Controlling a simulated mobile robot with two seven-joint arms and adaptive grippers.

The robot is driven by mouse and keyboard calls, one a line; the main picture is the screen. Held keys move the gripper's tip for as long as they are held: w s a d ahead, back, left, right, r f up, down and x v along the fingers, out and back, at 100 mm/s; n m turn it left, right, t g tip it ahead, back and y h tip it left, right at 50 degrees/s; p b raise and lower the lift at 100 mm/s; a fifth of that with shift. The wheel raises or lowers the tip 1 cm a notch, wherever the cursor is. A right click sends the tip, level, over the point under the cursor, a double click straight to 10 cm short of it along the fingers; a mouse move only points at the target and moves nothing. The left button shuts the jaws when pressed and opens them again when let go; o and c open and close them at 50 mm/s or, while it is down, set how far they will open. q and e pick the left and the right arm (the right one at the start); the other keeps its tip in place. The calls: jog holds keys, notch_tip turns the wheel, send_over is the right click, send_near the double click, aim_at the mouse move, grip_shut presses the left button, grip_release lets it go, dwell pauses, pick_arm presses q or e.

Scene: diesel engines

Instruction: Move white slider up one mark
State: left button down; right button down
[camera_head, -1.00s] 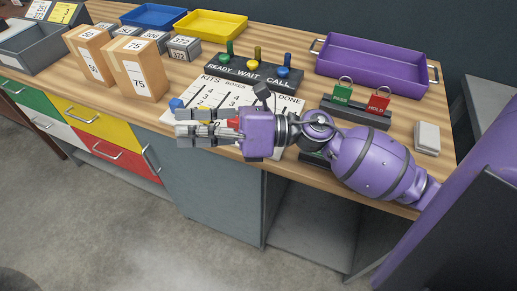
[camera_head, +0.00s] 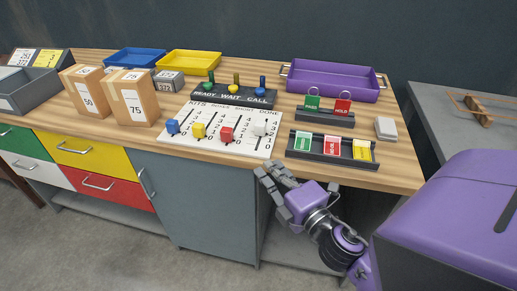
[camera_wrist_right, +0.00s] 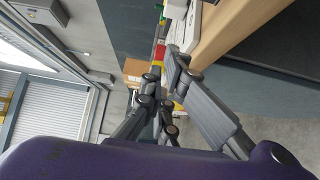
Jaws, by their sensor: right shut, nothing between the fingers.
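The white slider (camera_head: 261,128) is a small white block in the rightmost column, DONE, of a white board (camera_head: 205,145). It stands clear of my gripper; its exact mark is too small to read. My right gripper (camera_head: 267,171) is shut and empty, just in front of the table's front edge, below and apart from the board. Its grey fingers also show in the right wrist view (camera_wrist_right: 163,78), where I cannot make out the slider. My left gripper is not in view.
Blue (camera_head: 172,126), yellow (camera_head: 198,130) and red (camera_head: 226,134) sliders share the board. A READY WAIT CALL panel (camera_head: 222,97) stands behind it. A dark tray with colored cards (camera_head: 318,155) lies to the right, near the front edge.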

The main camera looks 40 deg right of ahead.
aim_at(255, 147)
jog(key=w, duration=0.3)
jog(key=w+p, duration=0.1)
jog(key=w, duration=0.2)
jog(key=w+d, duration=0.1)
jog(key=w, duration=0.3)
jog(key=shift+r+p, duration=0.15)
jog(key=shift+p, duration=0.15)
jog(key=shift+w+d, duration=1)
jog(key=shift+d, duration=0.2)
jog(key=shift+w+d, duration=0.2)
jog(key=shift+d, duration=0.05)
jog(key=shift+w, duration=0.1)
